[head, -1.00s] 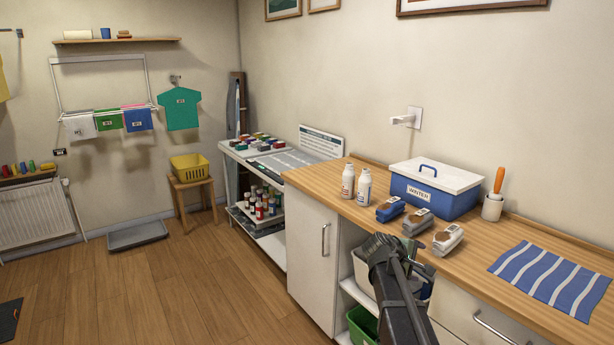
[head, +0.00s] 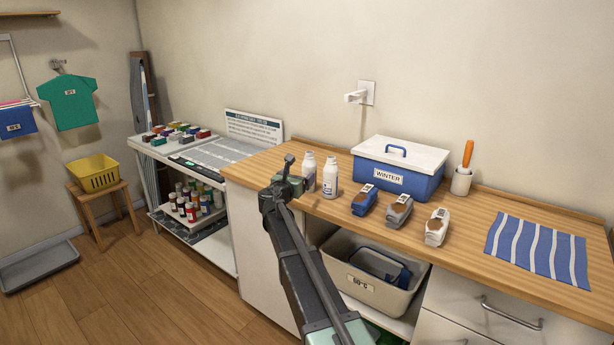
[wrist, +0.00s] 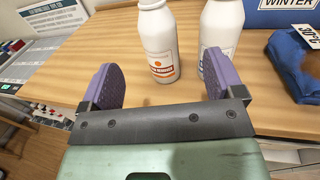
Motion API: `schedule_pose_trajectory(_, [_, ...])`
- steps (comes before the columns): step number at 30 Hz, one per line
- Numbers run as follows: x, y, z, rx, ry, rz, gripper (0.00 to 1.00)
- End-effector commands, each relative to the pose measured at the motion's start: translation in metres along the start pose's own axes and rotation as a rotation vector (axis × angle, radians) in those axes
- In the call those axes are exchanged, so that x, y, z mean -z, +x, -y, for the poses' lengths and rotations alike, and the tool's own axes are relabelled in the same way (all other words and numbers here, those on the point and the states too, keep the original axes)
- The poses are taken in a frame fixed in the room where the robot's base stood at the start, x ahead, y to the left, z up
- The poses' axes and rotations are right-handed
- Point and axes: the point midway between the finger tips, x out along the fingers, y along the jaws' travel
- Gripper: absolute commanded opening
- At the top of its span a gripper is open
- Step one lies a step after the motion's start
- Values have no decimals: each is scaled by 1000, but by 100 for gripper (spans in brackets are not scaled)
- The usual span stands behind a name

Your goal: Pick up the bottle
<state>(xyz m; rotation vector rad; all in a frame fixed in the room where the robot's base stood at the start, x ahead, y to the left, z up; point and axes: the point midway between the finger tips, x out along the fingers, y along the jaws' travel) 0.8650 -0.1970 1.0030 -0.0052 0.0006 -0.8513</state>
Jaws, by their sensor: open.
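Two white bottles stand upright side by side on the wooden counter (head: 400,222). The left bottle (head: 309,172) has an orange and white label in the wrist view (wrist: 158,42). The right bottle (head: 331,177) also shows in the wrist view (wrist: 219,38), its lower part partly hidden by a finger. My gripper (wrist: 160,85) is open, its two purple-padded fingers pointing toward the bottles. The left bottle stands ahead of the gap between the fingers, and the right bottle is behind the right finger. In the head view my gripper (head: 290,178) is just left of the bottles at the counter's front edge.
A blue box with a white lid (head: 400,170), marked WINTER, stands behind the bottles. A striped cloth (head: 538,248) lies farther right. A shelf unit with jars (head: 195,203) is at left.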

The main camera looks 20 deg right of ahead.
Motion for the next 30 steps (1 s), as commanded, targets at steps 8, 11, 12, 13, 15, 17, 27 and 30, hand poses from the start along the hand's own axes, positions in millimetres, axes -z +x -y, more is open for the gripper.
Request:
schedule_pose_trajectory(8, [0,49,-1,1,3,-1,87])
schedule_pose_trajectory(11, [0,50,-1,0,3,-1,87])
schedule_pose_trajectory(12, [1,52,-1,1,4,-1,87])
schedule_pose_trajectory(13, [1,55,-2,1,4,-1,87])
schedule_pose_trajectory(15, [1,66,-3,2,4,-1,87])
schedule_pose_trajectory(17, [2,79,-5,3,4,-1,87])
schedule_pose_trajectory(27, [2,101,-4,1,4,-1,87])
schedule_pose_trajectory(30, [2,101,-4,1,4,-1,73])
